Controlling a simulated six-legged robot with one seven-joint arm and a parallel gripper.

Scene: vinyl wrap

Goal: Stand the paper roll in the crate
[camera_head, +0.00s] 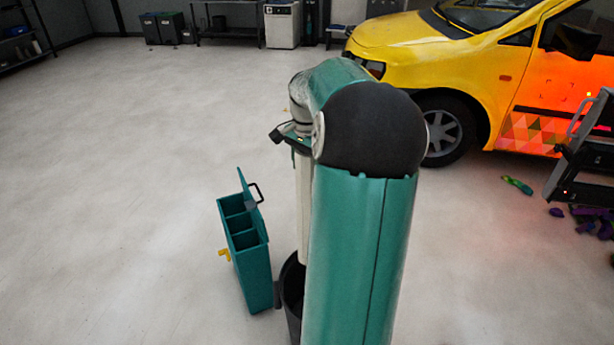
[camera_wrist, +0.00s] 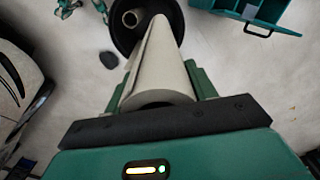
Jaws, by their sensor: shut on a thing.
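My gripper (camera_wrist: 162,85) is shut on the pale paper roll (camera_wrist: 160,62), gripping it near its top end. In the head view the roll (camera_head: 304,205) hangs nearly upright below the gripper (camera_head: 297,143), partly hidden by my arm. Its lower end is at the mouth of a dark round bin (camera_head: 287,300); I cannot tell how far inside it is. A teal crate (camera_head: 255,278) with several open compartments stands just left of the bin. It shows at top right in the wrist view (camera_wrist: 278,22).
A yellow van (camera_head: 410,38) with an orange patterned side stands behind at right. A green item (camera_head: 517,185) and purple pieces (camera_head: 590,222) lie on the floor at right. A dark lump (camera_wrist: 109,60) lies beside the bin. The floor at left is clear.

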